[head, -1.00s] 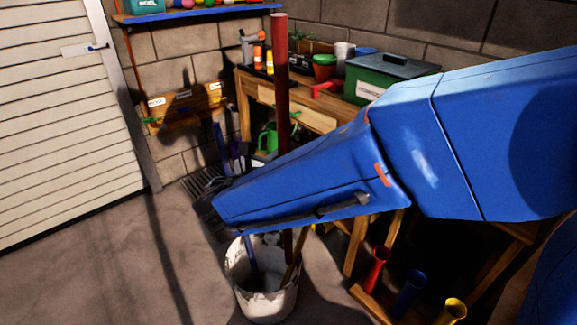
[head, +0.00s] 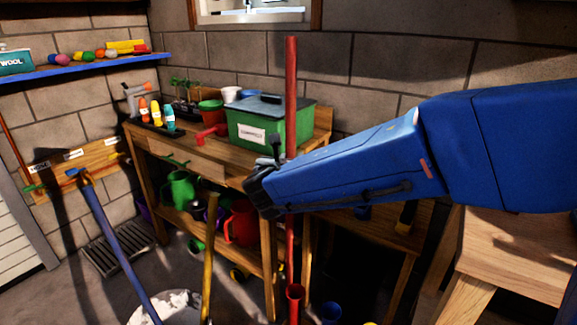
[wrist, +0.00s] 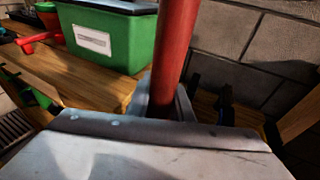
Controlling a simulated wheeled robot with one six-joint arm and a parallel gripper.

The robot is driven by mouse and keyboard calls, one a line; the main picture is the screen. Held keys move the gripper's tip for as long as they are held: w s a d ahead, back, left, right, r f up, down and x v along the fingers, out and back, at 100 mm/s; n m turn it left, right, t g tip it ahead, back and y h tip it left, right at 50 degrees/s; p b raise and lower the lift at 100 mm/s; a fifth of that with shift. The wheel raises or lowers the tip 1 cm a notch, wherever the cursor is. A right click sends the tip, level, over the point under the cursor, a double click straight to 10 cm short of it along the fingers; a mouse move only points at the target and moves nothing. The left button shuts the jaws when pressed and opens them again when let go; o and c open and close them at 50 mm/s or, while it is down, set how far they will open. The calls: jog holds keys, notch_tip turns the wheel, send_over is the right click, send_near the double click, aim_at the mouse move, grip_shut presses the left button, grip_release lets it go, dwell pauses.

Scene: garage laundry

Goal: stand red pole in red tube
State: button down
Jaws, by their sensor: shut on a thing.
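The red pole (head: 291,100) stands close to upright in the head view, its middle hidden behind my blue arm. My gripper (head: 264,188) is shut on the pole. The wrist view also shows the pole (wrist: 177,50) rising between the jaws (wrist: 165,105). The pole's lower part shows below the arm and runs down to the red tube (head: 294,292) at the bottom of the picture. The pole's lower end overlaps the tube's mouth in the head view. I cannot tell whether it is inside, above or behind it.
A blue tube (head: 330,313) sits right of the red one. A white bucket (head: 172,306) with a blue pole (head: 115,235) and a yellow pole (head: 208,255) is at the lower left. A workbench (head: 200,150) with a green box (head: 268,125) stands behind. A wooden table (head: 515,250) is at right.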

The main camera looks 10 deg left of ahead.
jog(key=shift+w+d+r, duration=0.15)
jog(key=shift+w+d, duration=0.5)
jog(key=shift+d, duration=0.3)
notch_tip(320, 180, down, 22)
dwell(2.4)
dwell(0.5)
notch_tip(320, 180, down, 11)
jog(key=shift+f, duration=0.2)
jog(key=c, duration=1.5)
grip_release()
dwell(0.5)
jog(key=shift+s, duration=0.15)
